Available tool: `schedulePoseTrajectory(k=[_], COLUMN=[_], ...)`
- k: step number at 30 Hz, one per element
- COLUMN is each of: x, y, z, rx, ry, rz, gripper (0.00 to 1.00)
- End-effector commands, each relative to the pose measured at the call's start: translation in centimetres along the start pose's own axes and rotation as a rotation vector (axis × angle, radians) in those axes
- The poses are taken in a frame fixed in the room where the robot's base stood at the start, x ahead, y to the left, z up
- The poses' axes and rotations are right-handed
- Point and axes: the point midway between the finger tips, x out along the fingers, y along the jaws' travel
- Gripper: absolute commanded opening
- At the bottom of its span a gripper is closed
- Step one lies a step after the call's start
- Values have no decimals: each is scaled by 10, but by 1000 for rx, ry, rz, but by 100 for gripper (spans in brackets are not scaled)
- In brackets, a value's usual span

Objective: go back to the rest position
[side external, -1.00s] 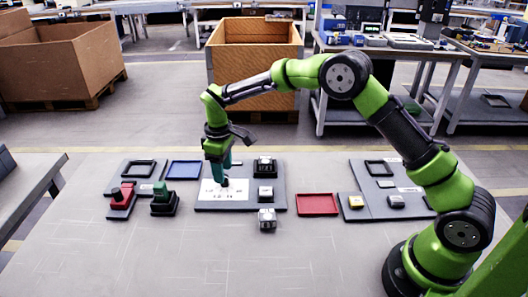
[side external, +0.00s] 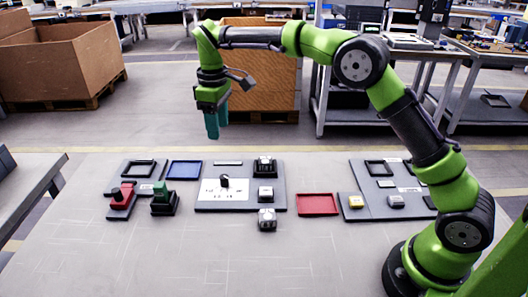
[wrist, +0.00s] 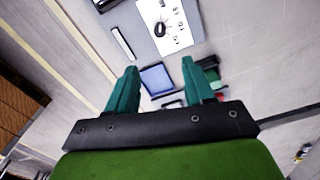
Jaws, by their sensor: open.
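My gripper (side external: 216,124) hangs high above the back part of the table, fingers pointing down. It is open and empty, with a clear gap between its teal fingers. It also shows in the wrist view (wrist: 159,82). Below it, apart from it, a grey board (side external: 270,180) carries a white panel with a black knob (side external: 224,182). The knob also shows in the wrist view (wrist: 161,29).
A blue tray (side external: 184,169) and a red tray (side external: 317,204) lie on the table (side external: 150,255). Red (side external: 122,196) and green (side external: 162,200) pieces stand at the left. A second grey board (side external: 375,211) lies right. The table's front is clear.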

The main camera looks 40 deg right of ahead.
Motion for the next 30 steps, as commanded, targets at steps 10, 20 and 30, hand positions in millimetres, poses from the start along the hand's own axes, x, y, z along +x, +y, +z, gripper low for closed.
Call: schedulePoseTrajectory(k=[10, 20, 30], x=[20, -26, -46], y=[-6, -34, -71], z=[10, 101, 220], rx=[136, 450, 762], ry=[17, 194, 436], rz=[-5, -34, -96], gripper=[52, 52, 52])
